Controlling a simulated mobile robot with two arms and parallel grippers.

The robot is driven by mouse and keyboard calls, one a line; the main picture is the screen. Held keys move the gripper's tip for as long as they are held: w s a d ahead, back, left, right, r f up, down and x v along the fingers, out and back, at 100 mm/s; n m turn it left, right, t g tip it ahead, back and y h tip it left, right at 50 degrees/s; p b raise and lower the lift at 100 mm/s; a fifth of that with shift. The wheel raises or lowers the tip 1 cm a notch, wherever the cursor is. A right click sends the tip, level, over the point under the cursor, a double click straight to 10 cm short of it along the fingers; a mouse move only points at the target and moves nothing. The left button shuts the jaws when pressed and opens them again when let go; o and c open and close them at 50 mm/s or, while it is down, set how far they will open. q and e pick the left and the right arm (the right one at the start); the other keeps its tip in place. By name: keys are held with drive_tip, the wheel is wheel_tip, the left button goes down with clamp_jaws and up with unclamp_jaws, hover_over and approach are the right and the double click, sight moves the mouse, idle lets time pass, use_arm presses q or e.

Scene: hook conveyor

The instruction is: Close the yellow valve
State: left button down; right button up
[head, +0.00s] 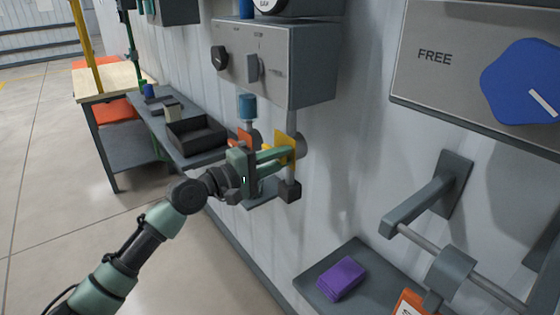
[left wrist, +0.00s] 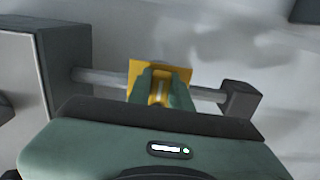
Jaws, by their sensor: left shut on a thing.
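The yellow valve handle (head: 286,148) is on a grey pipe under the grey control box, against the wall. In the left wrist view the yellow valve (left wrist: 140,70) shows on a pipe that runs across the picture to a dark block. My left gripper (head: 284,153) reaches in from the left and is shut on the yellow valve's handle. In the left wrist view its green fingers (left wrist: 161,86) are on either side of a yellow part. The fingers hide part of the handle. My right gripper is not in view.
The grey control box (head: 290,62) with knobs hangs just above the valve. A shelf with a black tray (head: 196,137) is at the left. A purple cloth (head: 341,278) lies on a lower shelf, right of the arm. A roll holder (head: 452,270) juts out at the right.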

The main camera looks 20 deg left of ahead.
use_arm(q)
drive_tip(key=shift+f, duration=0.1)
idle(0.4)
drive_tip(key=c, duration=1.3)
unclamp_jaws()
drive_tip(key=shift+s, duration=0.1)
drive_tip(key=b+v, duration=0.2)
drive_tip(key=v, duration=0.5)
drive_tip(key=shift+s+a, duration=0.2)
drive_tip(key=shift+s, duration=0.1)
